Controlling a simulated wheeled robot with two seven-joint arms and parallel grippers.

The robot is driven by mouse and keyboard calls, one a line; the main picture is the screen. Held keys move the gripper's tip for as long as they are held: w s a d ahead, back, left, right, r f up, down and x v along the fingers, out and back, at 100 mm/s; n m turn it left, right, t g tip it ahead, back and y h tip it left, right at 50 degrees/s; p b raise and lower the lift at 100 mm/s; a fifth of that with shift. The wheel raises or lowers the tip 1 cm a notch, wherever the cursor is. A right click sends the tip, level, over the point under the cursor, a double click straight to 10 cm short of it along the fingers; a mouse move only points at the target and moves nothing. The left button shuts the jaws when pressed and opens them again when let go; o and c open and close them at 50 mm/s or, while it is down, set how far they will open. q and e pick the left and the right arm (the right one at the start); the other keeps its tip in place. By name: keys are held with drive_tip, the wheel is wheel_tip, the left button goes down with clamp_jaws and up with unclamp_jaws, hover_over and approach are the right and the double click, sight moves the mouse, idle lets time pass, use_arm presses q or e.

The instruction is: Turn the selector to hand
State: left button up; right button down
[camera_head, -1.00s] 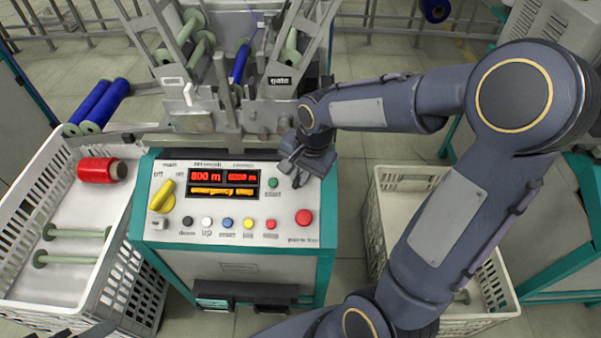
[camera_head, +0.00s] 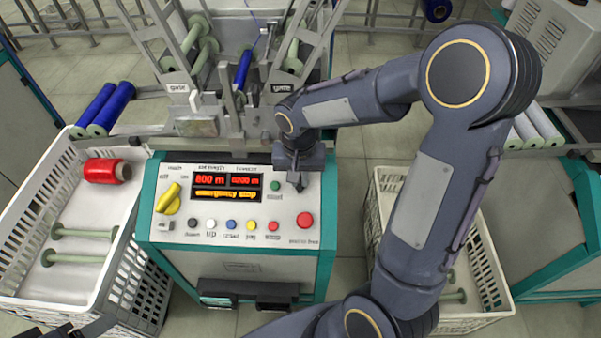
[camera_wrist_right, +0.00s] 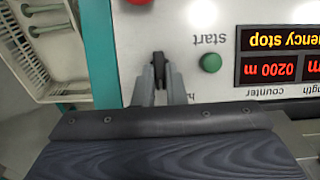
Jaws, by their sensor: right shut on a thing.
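The selector (camera_wrist_right: 158,62) is a small black knob on the white control panel. In the right wrist view the two grey fingers of my right gripper (camera_wrist_right: 160,82) are shut on it. A partly covered label starting "ha" shows beside the fingers. In the head view my right gripper (camera_head: 297,182) is at the panel's upper right, just right of the green start button (camera_head: 275,186), and hides most of the selector. Which way the selector points is hard to tell. A dark part of my left gripper (camera_head: 78,330) shows at the bottom left edge; its fingers are unclear.
The panel (camera_head: 200,238) has a lit display (camera_head: 225,187) reading "emergency stop", a yellow main switch (camera_head: 170,198), a red push button (camera_head: 305,220) and several small buttons. White crates stand left (camera_head: 118,262) and right (camera_head: 380,240). Winder frames and spools rise behind the panel.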

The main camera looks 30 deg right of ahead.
sight(291, 193)
drive_tip(key=n+h, duration=0.1)
drive_tip(key=n, duration=0.1)
drive_tip(key=shift+w+a+n+p, duration=0.1)
drive_tip(key=shift+a+n+p, duration=0.05)
drive_tip(key=shift+n+p, duration=0.2)
drive_tip(key=shift+a+n+g+h, duration=0.1)
drive_tip(key=shift+n+g+h, duration=0.3)
drive_tip(key=shift+n, duration=0.95)
drive_tip(key=c, duration=1.5)
unclamp_jaws()
drive_tip(key=r, duration=0.2)
drive_tip(key=a+r+p, duration=0.1)
drive_tip(key=r, duration=0.2)
drive_tip(key=r+p, duration=0.1)
drive_tip(key=r, duration=0.1)
drive_tip(key=shift+a+r, duration=0.3)
drive_tip(key=shift+a, duration=0.1)
